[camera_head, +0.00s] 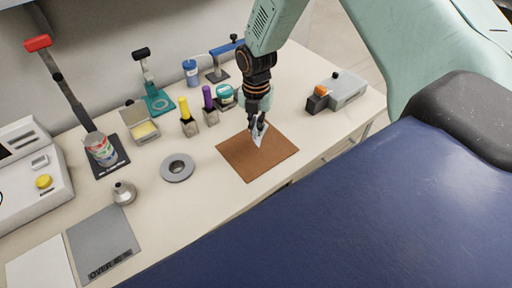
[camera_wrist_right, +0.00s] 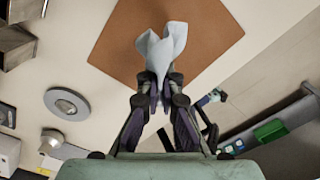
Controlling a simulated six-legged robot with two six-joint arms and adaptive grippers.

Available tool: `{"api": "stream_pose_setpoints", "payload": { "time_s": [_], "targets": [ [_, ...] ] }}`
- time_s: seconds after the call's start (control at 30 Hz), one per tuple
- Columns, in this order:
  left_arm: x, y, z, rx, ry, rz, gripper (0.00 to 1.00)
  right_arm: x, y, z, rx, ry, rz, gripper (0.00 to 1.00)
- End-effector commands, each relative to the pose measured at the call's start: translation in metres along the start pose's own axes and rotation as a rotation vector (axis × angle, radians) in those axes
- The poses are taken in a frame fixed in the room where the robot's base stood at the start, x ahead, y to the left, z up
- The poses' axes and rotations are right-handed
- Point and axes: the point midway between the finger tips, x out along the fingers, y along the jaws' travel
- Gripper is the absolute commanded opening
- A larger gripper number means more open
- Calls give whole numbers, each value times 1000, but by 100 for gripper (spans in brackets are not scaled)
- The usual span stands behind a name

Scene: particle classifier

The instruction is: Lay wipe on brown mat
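The wipe (camera_head: 259,135) is a pale blue-white folded cloth. It hangs from my right gripper (camera_head: 257,124), over the brown mat (camera_head: 273,163). In the right wrist view the wipe (camera_wrist_right: 162,48) is pinched between the fingertips of the right gripper (camera_wrist_right: 160,82) and flares out beyond them, with the mat (camera_wrist_right: 115,48) behind it. Whether the wipe's lower tip touches the mat I cannot tell. The mat lies flat near the table's front edge, with nothing else on it. My left gripper is not in view.
A grey ring-shaped disc (camera_head: 177,167) lies left of the mat. Yellow (camera_head: 184,108) and purple (camera_head: 207,98) handled tools stand behind it. A grey box (camera_head: 345,90) is at the right. A grey mat marked "OVER" (camera_head: 103,243) lies at front left.

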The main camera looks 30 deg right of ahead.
Motion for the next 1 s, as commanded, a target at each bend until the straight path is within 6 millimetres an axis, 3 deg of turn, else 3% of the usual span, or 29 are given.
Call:
{"api": "stream_pose_setpoints", "payload": {
  "time_s": [0.23, 0.9, 1.0],
  "targets": [
    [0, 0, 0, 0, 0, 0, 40, 1, 0, 0, 0, 0, 0, 0],
    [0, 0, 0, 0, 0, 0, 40, 1, 0, 0, 1, 0, 0, 60],
    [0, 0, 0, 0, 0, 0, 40, 1, 0, 0, 1, 0, 0, 60]
  ]
}}
